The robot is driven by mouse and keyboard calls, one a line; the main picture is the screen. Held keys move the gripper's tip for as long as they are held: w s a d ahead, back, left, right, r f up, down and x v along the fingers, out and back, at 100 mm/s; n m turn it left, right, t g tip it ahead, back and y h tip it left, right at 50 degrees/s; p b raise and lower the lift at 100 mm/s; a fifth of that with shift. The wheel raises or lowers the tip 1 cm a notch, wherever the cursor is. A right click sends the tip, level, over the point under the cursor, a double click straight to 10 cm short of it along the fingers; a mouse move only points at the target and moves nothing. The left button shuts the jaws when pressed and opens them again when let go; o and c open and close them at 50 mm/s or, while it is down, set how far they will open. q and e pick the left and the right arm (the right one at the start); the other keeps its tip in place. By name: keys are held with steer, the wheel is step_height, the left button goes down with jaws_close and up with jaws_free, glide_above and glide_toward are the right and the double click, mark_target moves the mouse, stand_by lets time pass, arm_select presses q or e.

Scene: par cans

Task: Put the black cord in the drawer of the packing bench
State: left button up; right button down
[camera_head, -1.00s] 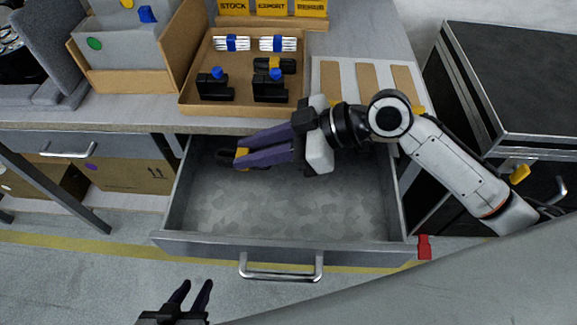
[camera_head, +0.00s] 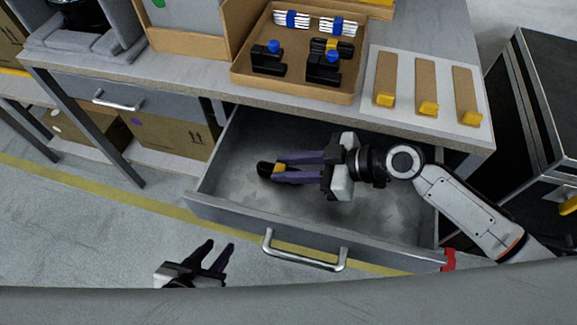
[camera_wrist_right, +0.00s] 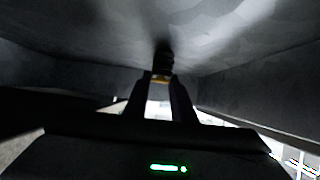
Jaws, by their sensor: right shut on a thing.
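The drawer (camera_head: 272,205) of the packing bench (camera_head: 200,82) is pulled open, its inside grey and otherwise bare in the head view. My right gripper (camera_head: 279,168) reaches in from the right and is shut on the black cord (camera_head: 264,169), a small dark bundle with a yellow band. The cord is inside the drawer's outline, near its left side; whether it touches the floor I cannot tell. The right wrist view shows the cord (camera_wrist_right: 163,57) between the fingertips, with drawer walls around. My left gripper (camera_head: 215,252) is open and empty in front of the drawer.
A cardboard tray (camera_head: 292,84) with black items and white bundles stands on the bench above the drawer. A white board (camera_head: 443,112) with yellow-ended strips lies right of it. A black case (camera_head: 545,95) stands at the right. A red tab (camera_head: 448,260) is at the drawer's front right corner.

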steer(key=shift+f+b, duration=0.2)
steer(key=shift+b, duration=0.15)
steer(key=c, duration=1.5)
jaws_free()
steer(key=shift+r, duration=0.1)
steer(key=shift+r+p, duration=0.2)
steer(key=shift+p, duration=0.2)
steer(key=shift+s+d, duration=0.1)
steer(key=shift+d, duration=0.25)
steer(key=b+v, duration=0.1)
steer(key=v, duration=1)
steer(key=shift+d+r, duration=0.1)
steer(key=shift+r, duration=0.1)
